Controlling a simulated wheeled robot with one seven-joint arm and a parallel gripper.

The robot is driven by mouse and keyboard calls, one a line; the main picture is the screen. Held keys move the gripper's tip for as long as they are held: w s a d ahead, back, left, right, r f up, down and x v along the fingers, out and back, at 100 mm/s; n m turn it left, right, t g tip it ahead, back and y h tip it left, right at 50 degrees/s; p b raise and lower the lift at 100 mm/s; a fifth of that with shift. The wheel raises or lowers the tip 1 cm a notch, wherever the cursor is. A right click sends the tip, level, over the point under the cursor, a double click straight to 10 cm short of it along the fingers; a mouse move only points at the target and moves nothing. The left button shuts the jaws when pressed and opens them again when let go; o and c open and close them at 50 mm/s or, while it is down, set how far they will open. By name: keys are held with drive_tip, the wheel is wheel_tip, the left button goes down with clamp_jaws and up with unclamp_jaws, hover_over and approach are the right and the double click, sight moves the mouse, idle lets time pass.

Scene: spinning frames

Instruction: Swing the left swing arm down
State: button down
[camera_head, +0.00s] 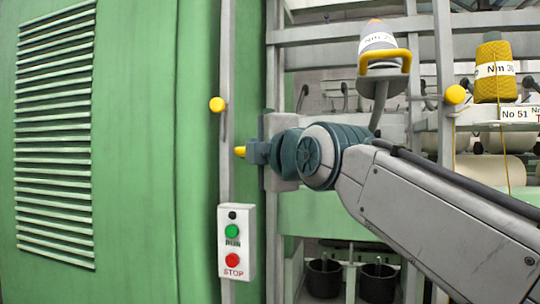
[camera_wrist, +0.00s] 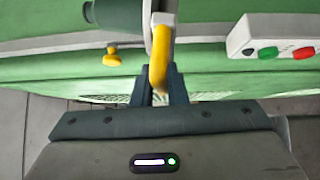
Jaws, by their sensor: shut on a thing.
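My gripper (camera_head: 257,152) is at the left upright of the frame, pointing left toward the green panel. It is shut on a yellow handle, whose tip (camera_head: 239,152) pokes out beyond the jaws. In the wrist view the yellow handle (camera_wrist: 158,68) lies between the two dark fingers, joined to a grey bar (camera_wrist: 160,22); it appears to belong to the left swing arm. Most of that arm is hidden in the head view. Another swing arm with a yellow U-shaped handle (camera_head: 385,60) stands raised to the right, with a labelled cone (camera_head: 377,38) at it.
A second yellow knob (camera_head: 455,94) and a yellow yarn cone (camera_head: 494,72) are at right. The green louvred panel (camera_head: 140,150) fills the left.

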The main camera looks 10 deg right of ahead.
drive_tip(key=shift+w+d+f+b, duration=0.1)
drive_tip(key=shift+w+f+b, duration=0.1)
drive_tip(key=shift+f+b, duration=0.85)
drive_tip(key=shift+w+d+f+b, duration=0.15)
drive_tip(key=shift+f+b, duration=0.5)
drive_tip(key=shift+f, duration=0.75)
drive_tip(key=shift+w+a, duration=0.1)
drive_tip(key=c, duration=1.5)
unclamp_jaws()
drive_tip(key=shift+o, duration=0.2)
